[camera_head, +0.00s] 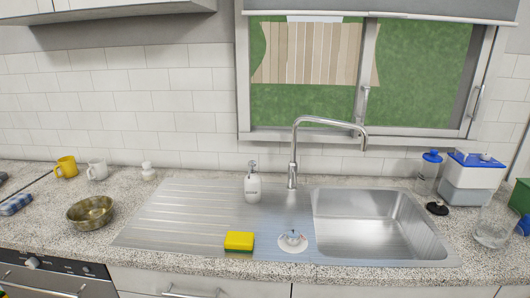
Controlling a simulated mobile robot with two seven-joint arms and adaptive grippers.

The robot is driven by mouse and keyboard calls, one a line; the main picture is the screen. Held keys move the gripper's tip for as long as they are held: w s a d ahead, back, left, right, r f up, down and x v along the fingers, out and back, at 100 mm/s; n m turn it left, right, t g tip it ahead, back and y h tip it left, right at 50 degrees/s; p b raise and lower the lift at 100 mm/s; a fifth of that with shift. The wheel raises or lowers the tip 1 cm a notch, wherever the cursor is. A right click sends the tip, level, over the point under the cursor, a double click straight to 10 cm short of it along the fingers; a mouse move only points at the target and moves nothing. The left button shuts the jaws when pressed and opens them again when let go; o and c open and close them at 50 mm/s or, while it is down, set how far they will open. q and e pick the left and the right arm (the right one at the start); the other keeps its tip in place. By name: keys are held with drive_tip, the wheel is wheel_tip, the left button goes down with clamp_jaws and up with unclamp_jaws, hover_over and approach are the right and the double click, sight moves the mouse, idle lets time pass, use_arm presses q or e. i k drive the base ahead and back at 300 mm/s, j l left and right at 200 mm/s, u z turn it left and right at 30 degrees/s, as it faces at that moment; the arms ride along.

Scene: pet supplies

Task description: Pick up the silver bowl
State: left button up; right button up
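A shiny metal bowl (90,212), tinted brassy, stands upright on the speckled counter at the left. It sits to the left of the ridged steel drainboard and apart from it. What lies inside the bowl is too small to tell from reflections. Neither of my grippers shows in the head view.
A soap dispenser (252,184), a yellow sponge (239,241) and the sink (370,225) lie to the right. Counter (45,237) in front of the bowl is clear.

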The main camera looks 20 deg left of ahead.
sight(92, 213)
drive_tip(key=u, duration=1.95)
drive_tip(key=z, duration=1.5)
drive_tip(key=j+u, duration=0.1)
drive_tip(key=j, duration=0.4)
drive_tip(key=i+j+u, duration=0.1)
drive_tip(key=j, duration=0.4)
drive_tip(key=i+j+u, duration=0.1)
drive_tip(key=j, duration=0.35)
drive_tip(key=i+j+u, duration=0.1)
drive_tip(key=j, duration=0.4)
